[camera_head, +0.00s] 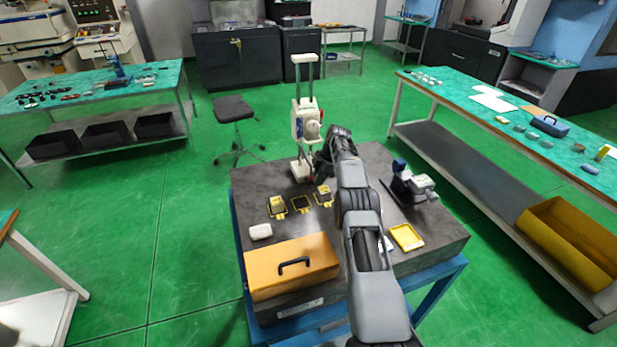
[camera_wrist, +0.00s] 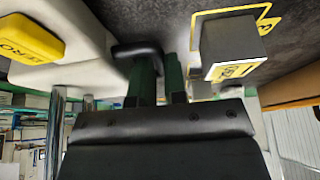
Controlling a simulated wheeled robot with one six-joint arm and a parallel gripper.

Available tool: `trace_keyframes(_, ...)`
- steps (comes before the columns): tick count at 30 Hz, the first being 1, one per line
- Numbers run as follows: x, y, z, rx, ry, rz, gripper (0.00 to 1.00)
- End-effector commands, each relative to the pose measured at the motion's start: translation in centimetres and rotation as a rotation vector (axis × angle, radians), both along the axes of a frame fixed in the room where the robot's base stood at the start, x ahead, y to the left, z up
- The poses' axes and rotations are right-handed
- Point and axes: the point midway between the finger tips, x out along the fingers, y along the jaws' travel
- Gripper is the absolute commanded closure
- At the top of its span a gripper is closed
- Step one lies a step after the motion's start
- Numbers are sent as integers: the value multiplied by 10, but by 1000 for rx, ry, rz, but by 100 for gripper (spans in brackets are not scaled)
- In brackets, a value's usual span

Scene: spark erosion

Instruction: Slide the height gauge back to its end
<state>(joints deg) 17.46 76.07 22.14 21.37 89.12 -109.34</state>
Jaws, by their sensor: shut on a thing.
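The height gauge (camera_head: 302,125) is a tall white column instrument on the far side of the dark stone table (camera_head: 360,235), upright. Its white base also shows in the wrist view (camera_wrist: 85,70), with a yellow ZERO label (camera_wrist: 30,38). My gripper (camera_head: 322,172) is low at the gauge's base, on its right side. In the wrist view my gripper's two fingers (camera_wrist: 160,75) are shut on a black handle (camera_wrist: 135,48) beside the white base. The exact contact of the fingertips is partly hidden by the handle.
Yellow-marked blocks (camera_head: 277,207) and an empty yellow outline (camera_head: 300,204) lie in front of the gauge. A block (camera_wrist: 230,45) is close beside my fingers.

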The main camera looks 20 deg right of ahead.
Motion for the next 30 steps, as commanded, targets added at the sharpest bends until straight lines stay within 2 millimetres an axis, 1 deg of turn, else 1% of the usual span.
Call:
trace_keyframes(1,0,-3,1,-2,-3,-6,100)
trace_keyframes(8,0,-5,1,-2,-3,-9,100)
trace_keyframes(9,0,-5,1,-2,-3,-9,85)
trace_keyframes(12,0,-5,1,-2,-3,-8,77)
trace_keyframes(19,0,-2,1,-1,-3,-3,77)
trace_keyframes(22,0,-3,4,-1,-4,-4,77)
trace_keyframes(25,0,-3,14,-2,-6,-4,77)
trace_keyframes(28,0,-4,34,-2,-5,-5,77)
trace_keyframes(30,-2,-4,26,-2,-5,-6,77)
